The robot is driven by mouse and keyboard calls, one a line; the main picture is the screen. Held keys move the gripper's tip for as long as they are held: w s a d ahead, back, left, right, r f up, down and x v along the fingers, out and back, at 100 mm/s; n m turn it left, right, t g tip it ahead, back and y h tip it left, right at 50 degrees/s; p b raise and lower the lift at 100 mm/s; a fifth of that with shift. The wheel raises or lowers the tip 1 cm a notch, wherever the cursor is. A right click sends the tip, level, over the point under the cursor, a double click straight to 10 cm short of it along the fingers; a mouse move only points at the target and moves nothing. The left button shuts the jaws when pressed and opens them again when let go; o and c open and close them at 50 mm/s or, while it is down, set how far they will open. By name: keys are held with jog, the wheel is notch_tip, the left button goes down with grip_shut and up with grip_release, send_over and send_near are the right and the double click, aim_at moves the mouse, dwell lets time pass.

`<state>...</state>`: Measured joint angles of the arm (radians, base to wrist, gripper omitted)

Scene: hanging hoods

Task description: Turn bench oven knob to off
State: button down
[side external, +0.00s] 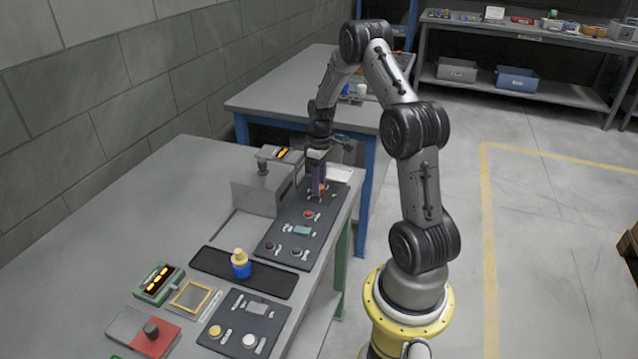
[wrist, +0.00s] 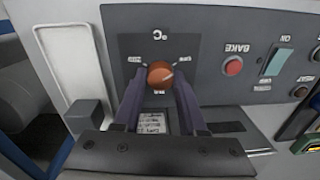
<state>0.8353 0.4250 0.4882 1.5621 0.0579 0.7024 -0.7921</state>
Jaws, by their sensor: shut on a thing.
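The round orange-brown knob (wrist: 160,73) sits on a dark panel (wrist: 210,22) in the wrist view, below a "°C" marking that appears upside down. A pale pointer line shows on the knob's face, slanting toward the right. Small labels surround it, too small to read surely. My gripper (wrist: 159,84) has one dark finger on each side of the knob and is shut on it. In the side external view my gripper (side external: 318,187) points down at the far end of the dark panel strip (side external: 272,243); the knob is mostly hidden there by the fingers.
A red button (wrist: 233,65) marked "BAKE" and a teal rocker switch (wrist: 276,62) lie right of the knob. A grey box (side external: 255,196) stands left of the strip. A yellow-and-blue bottle (side external: 240,264) stands on a black mat.

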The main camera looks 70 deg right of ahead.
jog(key=shift+r, duration=0.1)
dwell(0.3)
jog(key=shift+c, duration=2.3)
grip_release()
notch_tip(320, 180, up, 14)
jog(key=shift+d, duration=0.35)
